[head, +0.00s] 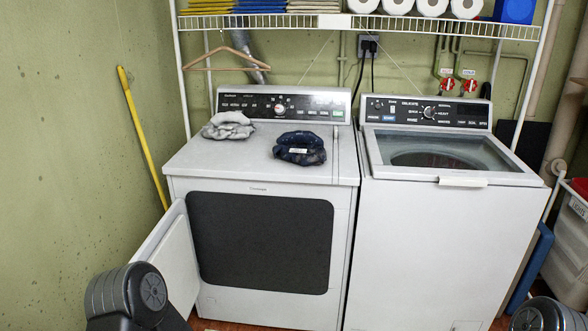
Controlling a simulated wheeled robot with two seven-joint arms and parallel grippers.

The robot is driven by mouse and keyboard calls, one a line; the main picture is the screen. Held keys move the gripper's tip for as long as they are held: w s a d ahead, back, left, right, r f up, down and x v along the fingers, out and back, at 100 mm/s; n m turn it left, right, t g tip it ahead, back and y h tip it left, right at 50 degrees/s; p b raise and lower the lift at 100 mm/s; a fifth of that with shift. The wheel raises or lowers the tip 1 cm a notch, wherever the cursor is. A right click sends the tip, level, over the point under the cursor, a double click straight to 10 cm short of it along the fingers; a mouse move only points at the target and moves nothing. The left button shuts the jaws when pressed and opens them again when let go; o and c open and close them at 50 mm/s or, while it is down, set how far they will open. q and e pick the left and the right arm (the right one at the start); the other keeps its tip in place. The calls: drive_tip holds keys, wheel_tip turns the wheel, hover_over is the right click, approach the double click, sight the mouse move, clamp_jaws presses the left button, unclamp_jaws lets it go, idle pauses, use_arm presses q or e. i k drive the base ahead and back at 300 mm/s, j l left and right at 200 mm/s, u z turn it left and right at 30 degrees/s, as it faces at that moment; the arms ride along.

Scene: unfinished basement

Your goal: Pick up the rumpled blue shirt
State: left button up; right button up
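The rumpled blue shirt (301,148) lies as a dark navy bundle on top of the dryer (240,166), right of the middle and just in front of the control panel. A small pale patch shows on it. A rumpled grey cloth (229,125) lies to its left on the same top, apart from it. My arms show only as dark rounded parts at the bottom left and bottom right corners. Neither gripper is in view, and nothing touches the shirt.
A washer (450,240) with a glass lid stands right of the dryer. A wire shelf (360,25) with paper rolls hangs above, with a wooden hanger (228,60) on its left. The dryer's white door (170,262) stands open at lower left. The dryer's front top is clear.

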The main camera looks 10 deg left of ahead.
sight(303, 148)
drive_tip(key=i+j, duration=0.2)
drive_tip(key=i, duration=0.25)
drive_tip(key=i+j, duration=0.2)
drive_tip(key=i, duration=0.3)
drive_tip(key=i+j, duration=0.25)
drive_tip(key=i, duration=0.2)
drive_tip(key=z, duration=0.95)
